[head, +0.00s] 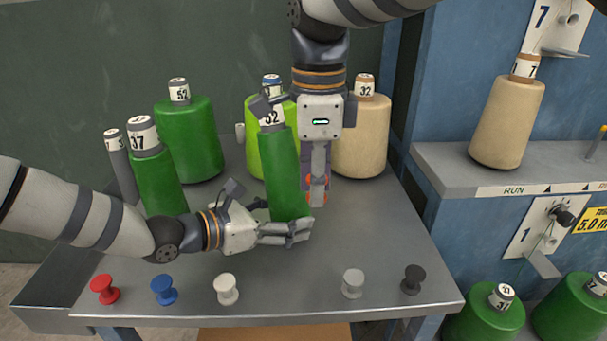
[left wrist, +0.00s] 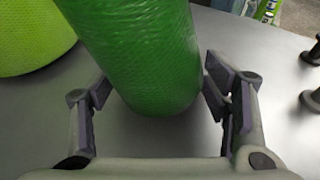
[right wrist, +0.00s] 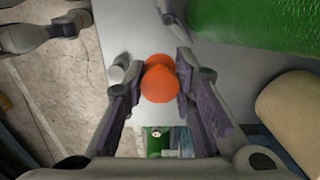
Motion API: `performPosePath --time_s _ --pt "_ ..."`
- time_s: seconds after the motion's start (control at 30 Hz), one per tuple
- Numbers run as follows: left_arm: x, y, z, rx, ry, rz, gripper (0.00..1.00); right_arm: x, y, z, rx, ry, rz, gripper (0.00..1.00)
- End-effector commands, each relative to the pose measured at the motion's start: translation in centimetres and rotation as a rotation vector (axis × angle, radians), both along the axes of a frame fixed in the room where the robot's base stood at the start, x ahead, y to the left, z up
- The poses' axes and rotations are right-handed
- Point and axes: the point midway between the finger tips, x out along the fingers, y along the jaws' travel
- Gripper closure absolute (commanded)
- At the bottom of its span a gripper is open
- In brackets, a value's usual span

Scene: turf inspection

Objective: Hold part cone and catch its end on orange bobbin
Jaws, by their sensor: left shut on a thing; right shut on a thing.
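A narrow green cone (head: 284,175) with a white top marked 32 stands slightly tilted mid-table. My left gripper (head: 298,232) is low beside its base. In the left wrist view the green cone (left wrist: 140,50) is between the fingers of my left gripper (left wrist: 160,108), which is shut on it. My right gripper (head: 317,192) points down just right of the cone. It is shut on the orange bobbin (right wrist: 160,80), which shows between its fingers in the right wrist view. Most of the bobbin is hidden in the head view. I cannot make out any thread end.
Red (head: 104,289), blue (head: 163,290), white (head: 227,289), grey (head: 352,283) and black (head: 413,279) bobbins line the table's front edge. Green and beige cones (head: 362,135) stand behind. A beige cone (head: 508,120) stands on the shelf at right.

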Motion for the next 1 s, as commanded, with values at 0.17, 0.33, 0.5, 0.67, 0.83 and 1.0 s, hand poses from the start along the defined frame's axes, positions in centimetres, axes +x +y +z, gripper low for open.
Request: performPosePath --time_s 0.17,0.33,0.5,0.67,0.83,1.0 --pt "0.1 0.0 0.1 -0.001 -0.001 0.001 0.46 0.0 0.0 0.0 0.000 0.000 0.000 0.94" --pt "0.1 0.0 0.1 -0.001 -0.001 0.001 0.46 0.0 0.0 0.0 0.000 0.000 0.000 0.94" --pt "0.1 0.0 0.1 0.000 -0.001 0.002 0.46 0.0 0.0 0.0 0.000 0.000 0.000 0.94" --pt "0.1 0.0 0.1 0.000 -0.001 0.002 0.46 -0.4 0.4 0.1 0.001 0.004 0.140 0.94" --pt "0.1 0.0 0.1 -0.001 -0.002 0.002 0.46 -1.7 1.6 0.3 0.005 0.011 0.646 0.94" --pt "0.1 0.0 0.1 -0.001 -0.002 0.002 0.46 -3.0 2.9 0.8 0.006 0.008 1.208 0.94"
